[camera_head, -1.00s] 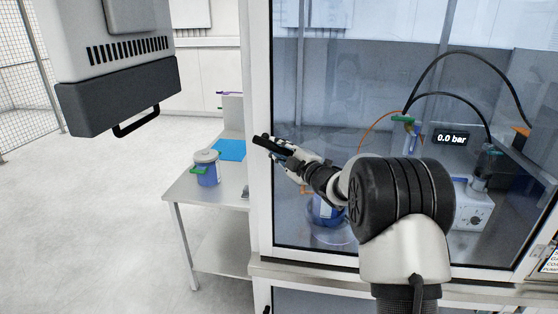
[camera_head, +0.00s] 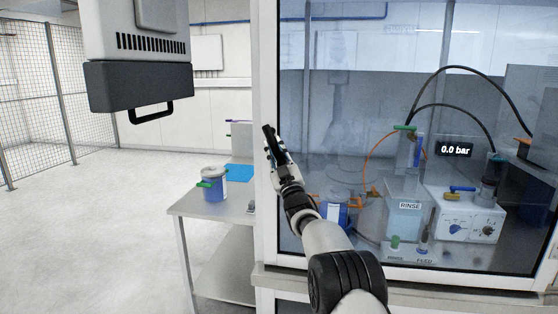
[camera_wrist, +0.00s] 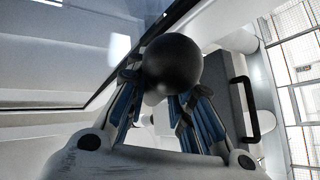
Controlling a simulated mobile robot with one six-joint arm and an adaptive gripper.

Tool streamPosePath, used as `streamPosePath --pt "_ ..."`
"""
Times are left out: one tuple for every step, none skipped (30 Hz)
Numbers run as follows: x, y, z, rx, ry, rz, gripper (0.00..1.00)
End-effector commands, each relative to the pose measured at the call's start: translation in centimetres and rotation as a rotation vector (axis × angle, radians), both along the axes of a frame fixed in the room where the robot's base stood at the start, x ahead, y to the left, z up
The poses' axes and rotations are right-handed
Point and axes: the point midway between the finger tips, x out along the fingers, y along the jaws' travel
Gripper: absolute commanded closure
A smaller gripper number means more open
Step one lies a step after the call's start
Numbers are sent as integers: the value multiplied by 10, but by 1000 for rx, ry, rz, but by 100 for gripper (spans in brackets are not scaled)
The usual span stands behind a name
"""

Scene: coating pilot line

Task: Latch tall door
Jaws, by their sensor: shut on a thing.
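The tall door (camera_head: 264,60) is a large glass panel in a white frame on the front of the cabinet. It looks closed or nearly so; I cannot tell whether a gap remains at its edge. Its black handle (camera_head: 268,134) sits by the left side of the frame and points steeply up, tilted slightly left. My gripper (camera_head: 277,158) is shut on the handle. In the wrist view the handle's dark rounded end (camera_wrist: 172,64) lies between my fingers (camera_wrist: 160,100) and hides part of them. The latch mechanism is hidden.
Behind the glass stand a rinse container (camera_head: 404,212), a white pump unit (camera_head: 465,214) and a blue vessel (camera_head: 335,214). Left of the door is a side table (camera_head: 200,206) with a lidded pot (camera_head: 214,184). A grey overhead housing (camera_head: 138,85) hangs at upper left. Floor at left is clear.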

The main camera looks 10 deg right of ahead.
Motion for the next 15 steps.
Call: streamPosePath --pt "3 2 -5 27 -10 2 100" --pt "5 3 -5 41 -15 2 100" --pt "6 3 -5 60 -23 2 100" --pt "7 4 -5 72 -27 2 100" --pt "7 5 -4 83 -33 2 100" --pt "8 5 -5 97 -37 1 100" --pt "9 6 -5 104 -40 2 100" --pt "9 6 -5 113 -43 1 100" --pt "10 6 -4 122 -46 1 100" --pt "10 6 -4 128 -48 1 100" --pt "10 6 -4 132 -50 0 100" --pt "11 6 -4 137 -51 1 100" --pt "11 6 -3 141 -53 0 100" --pt "11 6 -3 144 -54 0 100" --pt "11 6 -3 147 -55 0 100"
